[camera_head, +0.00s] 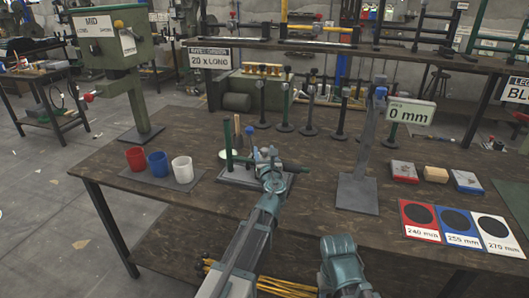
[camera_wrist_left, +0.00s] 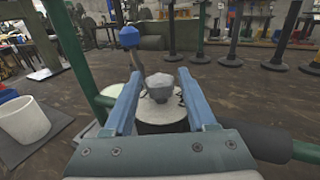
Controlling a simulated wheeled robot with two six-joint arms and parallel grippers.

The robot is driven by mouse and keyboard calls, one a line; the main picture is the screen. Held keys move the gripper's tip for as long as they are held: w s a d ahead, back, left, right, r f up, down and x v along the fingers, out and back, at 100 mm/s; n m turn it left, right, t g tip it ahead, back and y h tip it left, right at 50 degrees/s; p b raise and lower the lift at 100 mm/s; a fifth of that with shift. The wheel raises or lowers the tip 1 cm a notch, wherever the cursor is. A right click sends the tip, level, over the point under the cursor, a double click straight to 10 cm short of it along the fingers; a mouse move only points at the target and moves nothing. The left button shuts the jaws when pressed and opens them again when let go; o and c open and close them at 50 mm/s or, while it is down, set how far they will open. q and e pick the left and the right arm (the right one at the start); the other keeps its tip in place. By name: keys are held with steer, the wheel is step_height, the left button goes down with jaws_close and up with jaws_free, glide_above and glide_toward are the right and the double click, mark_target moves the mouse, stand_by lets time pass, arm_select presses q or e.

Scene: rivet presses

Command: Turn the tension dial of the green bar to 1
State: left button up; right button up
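A small fixture with a green bar (camera_head: 228,145) stands on a grey base plate (camera_head: 232,177) at the middle of the table. My left gripper (camera_head: 266,156) is over this fixture and hides part of it. In the left wrist view, a grey knob (camera_wrist_left: 160,86) sits on a pale round disc (camera_wrist_left: 162,114), which looks like the dial. My left gripper's blue fingers (camera_wrist_left: 159,75) are open on either side of the knob, with gaps showing. No number or mark on the disc can be read. Green tube (camera_wrist_left: 72,45) runs up the left side.
A blue-tipped lever (camera_wrist_left: 129,38) stands just beyond the left finger. Red, blue and white cups (camera_head: 181,169) are to the left. A post with a "0 mm" sign (camera_head: 410,112) stands to the right. Several dark stands (camera_head: 309,112) line the back.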

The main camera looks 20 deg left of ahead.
arm_select(q)
jaws_close()
steer(key=shift+d+n+y, duration=0.1)
steer(key=shift+n+y, duration=0.2)
steer(key=shift+y, duration=0.1)
steer(key=n+g+y, duration=0.3)
steer(key=y, duration=0.1)
steer(key=shift+w, duration=0.2)
steer(key=shift+s+n+g+y, duration=0.15)
steer(key=shift+n+g+y, duration=1.65)
steer(key=shift+g, duration=0.4)
steer(key=shift+s, duration=0.1)
steer(key=shift+o, duration=1.6)
jaws_free()
